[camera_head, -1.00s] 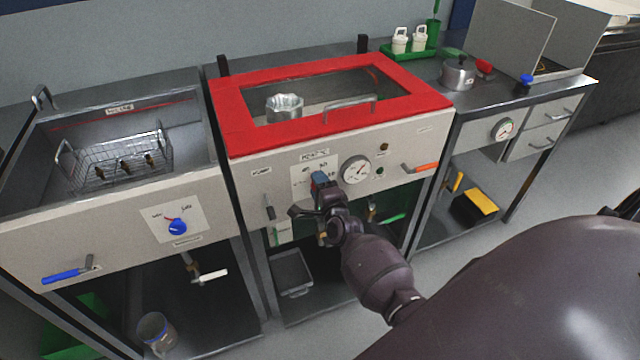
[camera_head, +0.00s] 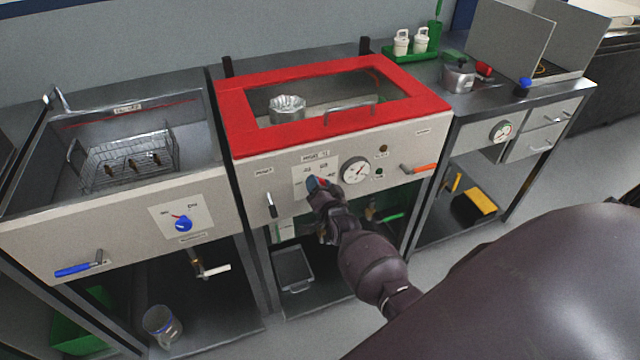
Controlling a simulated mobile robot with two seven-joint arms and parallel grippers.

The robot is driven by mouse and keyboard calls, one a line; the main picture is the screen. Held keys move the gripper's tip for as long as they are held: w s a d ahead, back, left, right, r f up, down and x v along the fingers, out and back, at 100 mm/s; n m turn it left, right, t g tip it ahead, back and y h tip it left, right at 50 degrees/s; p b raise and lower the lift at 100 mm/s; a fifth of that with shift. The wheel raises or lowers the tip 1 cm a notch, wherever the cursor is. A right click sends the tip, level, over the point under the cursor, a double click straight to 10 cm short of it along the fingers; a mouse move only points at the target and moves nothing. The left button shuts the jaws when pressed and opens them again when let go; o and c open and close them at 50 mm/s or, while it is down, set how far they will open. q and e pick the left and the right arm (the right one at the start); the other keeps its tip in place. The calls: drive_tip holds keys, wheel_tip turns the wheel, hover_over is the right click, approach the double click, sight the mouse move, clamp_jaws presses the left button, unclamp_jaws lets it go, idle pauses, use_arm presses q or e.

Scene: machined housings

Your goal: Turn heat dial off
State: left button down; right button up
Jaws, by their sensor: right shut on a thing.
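The middle machine has a red-framed lid (camera_head: 240,120) and a pale front panel (camera_head: 245,180). A blue heat dial (camera_head: 312,183) with a red mark sits on a white scale plate on that panel, left of a round gauge (camera_head: 355,170). My right gripper (camera_head: 318,192) is at this dial and shut on it, covering its lower part. The dial's exact pointer angle is hard to read behind the gripper. A second blue dial (camera_head: 182,223) is on the left machine's front panel, away from my gripper. My left gripper is not in view.
A black-handled lever (camera_head: 271,205) is on the panel left of my gripper. An orange-handled lever (camera_head: 418,168) is to the right. A wire basket (camera_head: 128,160) sits in the left basin. A pot (camera_head: 458,75) stands on the right counter.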

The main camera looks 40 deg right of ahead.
drive_tip(key=n, duration=0.3)
drive_tip(key=shift+n+p, duration=0.35)
drive_tip(key=shift+n, duration=0.85)
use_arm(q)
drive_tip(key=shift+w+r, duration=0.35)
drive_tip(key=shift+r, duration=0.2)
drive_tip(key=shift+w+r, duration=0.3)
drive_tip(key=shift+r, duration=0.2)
use_arm(e)
drive_tip(key=shift+n, duration=1.1)
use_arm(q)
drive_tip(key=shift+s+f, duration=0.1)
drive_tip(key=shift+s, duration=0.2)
use_arm(e)
drive_tip(key=shift+n, duration=0.3)
drive_tip(key=o, duration=0.9)
drive_tip(key=shift+c, duration=0.2)
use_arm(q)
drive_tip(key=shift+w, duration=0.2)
use_arm(e)
drive_tip(key=shift+o, duration=0.3)
